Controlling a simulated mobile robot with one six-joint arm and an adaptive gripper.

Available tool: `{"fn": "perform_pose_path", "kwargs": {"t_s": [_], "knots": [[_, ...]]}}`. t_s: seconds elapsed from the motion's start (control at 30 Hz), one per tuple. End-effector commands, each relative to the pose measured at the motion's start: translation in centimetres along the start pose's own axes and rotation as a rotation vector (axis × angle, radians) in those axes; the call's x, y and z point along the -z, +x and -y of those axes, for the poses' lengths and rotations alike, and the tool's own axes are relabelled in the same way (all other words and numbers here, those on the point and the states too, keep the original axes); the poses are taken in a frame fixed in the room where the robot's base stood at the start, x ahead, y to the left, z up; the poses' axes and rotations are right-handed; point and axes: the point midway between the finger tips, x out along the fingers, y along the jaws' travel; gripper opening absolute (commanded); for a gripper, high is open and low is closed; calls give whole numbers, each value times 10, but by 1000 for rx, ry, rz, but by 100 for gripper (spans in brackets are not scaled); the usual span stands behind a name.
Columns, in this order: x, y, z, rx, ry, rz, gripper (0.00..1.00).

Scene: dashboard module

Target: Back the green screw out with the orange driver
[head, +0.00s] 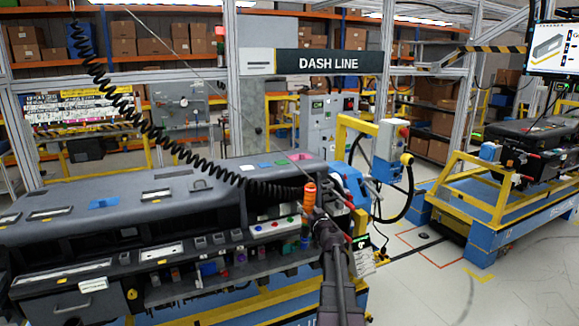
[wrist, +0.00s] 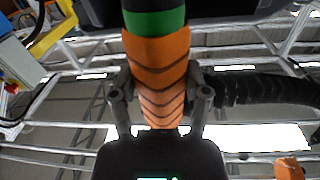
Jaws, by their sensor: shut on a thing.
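The orange driver (head: 309,191) stands roughly upright at the right end of the dashboard module (head: 120,205) in the head view. In the wrist view the orange driver (wrist: 158,55) has a ribbed orange body with a green band and a dark part at the top. My gripper (head: 322,228) is shut on it; in the wrist view the fingers of my gripper (wrist: 161,92) lie on both sides of its body. I cannot make out the green screw for certain, nor whether the driver's tip touches anything.
A black coiled cable (head: 150,130) hangs from above and runs across the module to the driver. A white strip (head: 273,228) with small coloured parts lies left of my gripper. A second module on a yellow-blue stand (head: 490,215) is at the right, with open floor between.

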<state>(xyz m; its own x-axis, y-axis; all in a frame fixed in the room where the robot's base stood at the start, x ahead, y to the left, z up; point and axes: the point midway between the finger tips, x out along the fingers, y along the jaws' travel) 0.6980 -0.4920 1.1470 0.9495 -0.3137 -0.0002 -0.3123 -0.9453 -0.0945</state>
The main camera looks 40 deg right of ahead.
Motion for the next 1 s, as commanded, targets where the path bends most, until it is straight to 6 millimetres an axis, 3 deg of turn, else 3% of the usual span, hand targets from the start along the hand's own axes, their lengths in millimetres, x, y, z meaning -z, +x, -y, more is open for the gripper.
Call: {"fn": "perform_pose_path", "kwargs": {"t_s": [0.37,1.0], "knots": [[20,21,2,-3,-7,1,0],[99,112,19,-13,-55,6,0]]}}
